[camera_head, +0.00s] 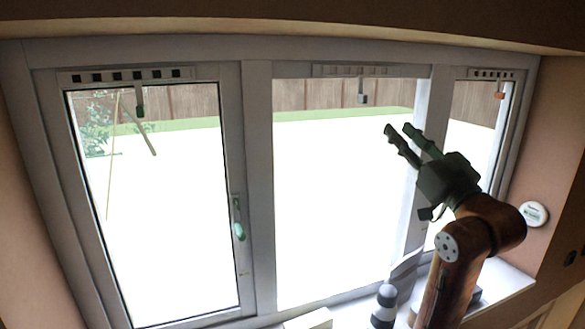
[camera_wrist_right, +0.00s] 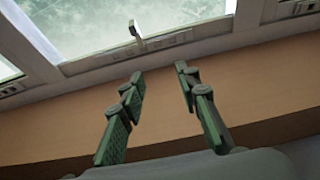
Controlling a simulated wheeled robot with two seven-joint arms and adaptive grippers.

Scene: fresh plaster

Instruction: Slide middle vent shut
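The middle vent (camera_head: 350,71) is a pale strip at the top of the middle window pane. Its slots look pale, without the dark openings seen on the side vents. A thin pull with a grey knob (camera_head: 362,99) hangs from its right part. My right gripper (camera_head: 398,128) is in front of the middle pane, below and right of the knob, with nothing between its fingers. The right wrist view shows its two fingers (camera_wrist_right: 158,72) apart, with a vent strip (camera_wrist_right: 160,42) and its hanging pull (camera_wrist_right: 134,30) beyond them. My left gripper is in neither view.
The left vent (camera_head: 125,75), with a green knob (camera_head: 140,112), and the right vent (camera_head: 493,74), with an orange knob (camera_head: 500,96), show dark slots. A striped object (camera_head: 384,305) stands on the sill. A round white device (camera_head: 534,213) is on the right wall.

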